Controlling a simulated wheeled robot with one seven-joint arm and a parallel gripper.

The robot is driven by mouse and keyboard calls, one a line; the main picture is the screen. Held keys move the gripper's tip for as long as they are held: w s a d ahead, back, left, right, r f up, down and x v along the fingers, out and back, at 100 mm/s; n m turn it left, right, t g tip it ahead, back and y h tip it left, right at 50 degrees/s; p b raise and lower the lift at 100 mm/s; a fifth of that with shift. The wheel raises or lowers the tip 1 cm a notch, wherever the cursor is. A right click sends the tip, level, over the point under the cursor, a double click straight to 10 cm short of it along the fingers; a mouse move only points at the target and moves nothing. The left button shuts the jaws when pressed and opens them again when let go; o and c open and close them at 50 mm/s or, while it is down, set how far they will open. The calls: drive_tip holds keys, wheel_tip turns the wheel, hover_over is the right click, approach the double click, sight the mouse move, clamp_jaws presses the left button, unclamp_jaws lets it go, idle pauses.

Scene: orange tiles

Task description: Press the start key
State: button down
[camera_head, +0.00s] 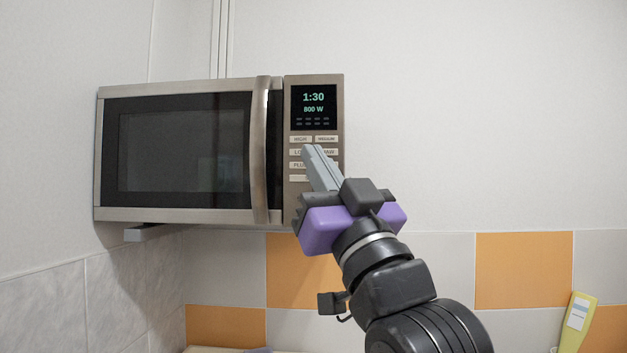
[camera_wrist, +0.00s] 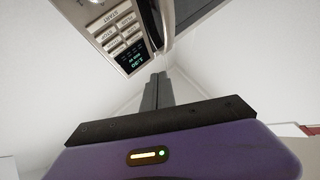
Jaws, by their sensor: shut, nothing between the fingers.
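A steel microwave (camera_head: 178,87) is mounted on the wall, with its door shut. Its control panel (camera_head: 336,100) is on the right, with a lit display (camera_head: 313,105) reading 1:30 and 800 W above rows of pale keys (camera_head: 326,139). The panel also shows tilted in the wrist view (camera_wrist: 92,28). My gripper (camera_head: 309,149) is shut and empty, its fingertips in front of the key rows. It also shows in the wrist view (camera_wrist: 158,78). I cannot tell whether the fingertips touch the panel.
The vertical door handle (camera_head: 260,150) stands out just left of the panel. A bracket (camera_head: 150,232) shows under the microwave. A yellow-green object (camera_head: 575,322) with a label is at the lower right. The wall right of the microwave is clear.

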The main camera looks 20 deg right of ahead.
drive_tip(key=w+f, duration=0.1)
drive_tip(key=w+f+g, duration=0.1)
drive_tip(key=shift+a+f, duration=0.1)
drive_tip(key=shift+f, duration=0.2)
drive_tip(key=shift+w, duration=0.1)
drive_tip(key=w+d, duration=0.3)
drive_tip(key=w, duration=0.5)
drive_tip(key=shift+w+d, duration=0.1)
drive_tip(key=shift+w, duration=0.15)
idle(2.0)
drive_tip(key=shift+w+d, duration=0.1)
drive_tip(key=shift+w, duration=0.15)
